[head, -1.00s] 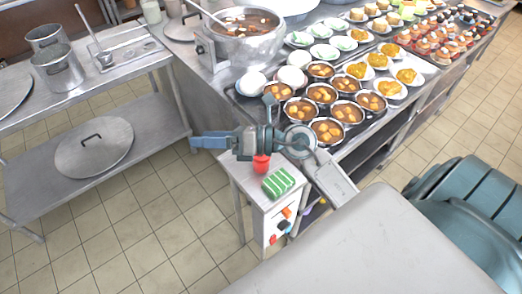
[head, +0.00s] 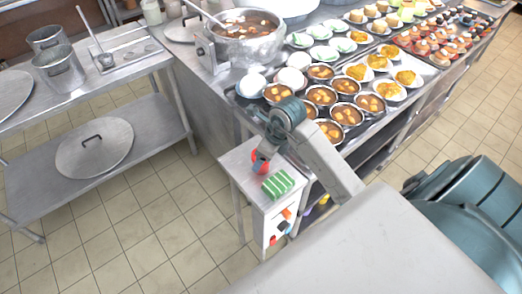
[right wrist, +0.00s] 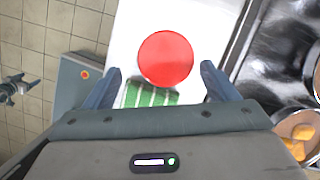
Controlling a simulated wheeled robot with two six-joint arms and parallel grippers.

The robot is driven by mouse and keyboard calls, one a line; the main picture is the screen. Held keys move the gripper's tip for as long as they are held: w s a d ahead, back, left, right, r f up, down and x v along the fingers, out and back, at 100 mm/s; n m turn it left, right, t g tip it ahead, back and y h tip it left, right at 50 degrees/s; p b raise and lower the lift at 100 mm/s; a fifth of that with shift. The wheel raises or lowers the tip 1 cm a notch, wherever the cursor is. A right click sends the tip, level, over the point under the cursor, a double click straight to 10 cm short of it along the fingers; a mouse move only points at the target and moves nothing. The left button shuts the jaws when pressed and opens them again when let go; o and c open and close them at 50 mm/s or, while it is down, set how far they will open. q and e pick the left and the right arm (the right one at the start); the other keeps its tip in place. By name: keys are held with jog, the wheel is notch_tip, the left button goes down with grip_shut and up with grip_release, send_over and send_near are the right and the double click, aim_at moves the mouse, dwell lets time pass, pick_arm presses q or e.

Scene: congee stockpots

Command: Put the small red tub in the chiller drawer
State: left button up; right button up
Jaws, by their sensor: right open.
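The small red tub (head: 260,167) stands on top of a small white cabinet (head: 244,172). In the right wrist view the tub's round red lid (right wrist: 165,58) lies between my fingertips, with a gap on each side. My right gripper (head: 262,156) is open above the tub and partly covers it in the head view. It also shows in the right wrist view (right wrist: 162,80). The cabinet's front (head: 280,226) has orange, red and dark items on it. I cannot tell which part is the chiller drawer or whether it is open.
A green-and-white striped item (head: 277,184) lies close beside the tub on the cabinet. Bowls of brown food (head: 322,94) and a large stockpot (head: 244,40) stand on the counter behind. A steel table with a lower shelf (head: 100,150) is at left. Open tiled floor lies between.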

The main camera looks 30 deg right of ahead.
jog(key=shift+w+f, duration=0.1)
jog(key=shift+f, duration=0.35)
jog(key=shift+w+a+f+p, duration=0.1)
jog(key=shift+w+f+p, duration=0.2)
jog(key=shift+f+p, duration=0.15)
jog(key=x, duration=0.1)
jog(key=p+x, duration=0.1)
jog(key=x, duration=0.1)
jog(key=shift+w+f, duration=0.15)
jog(key=shift+w, duration=0.2)
jog(key=shift+w+f, duration=0.1)
jog(key=shift+f, duration=0.35)
jog(key=c, duration=1.1)
jog(key=shift+r, duration=0.1)
jog(key=shift+c, duration=0.2)
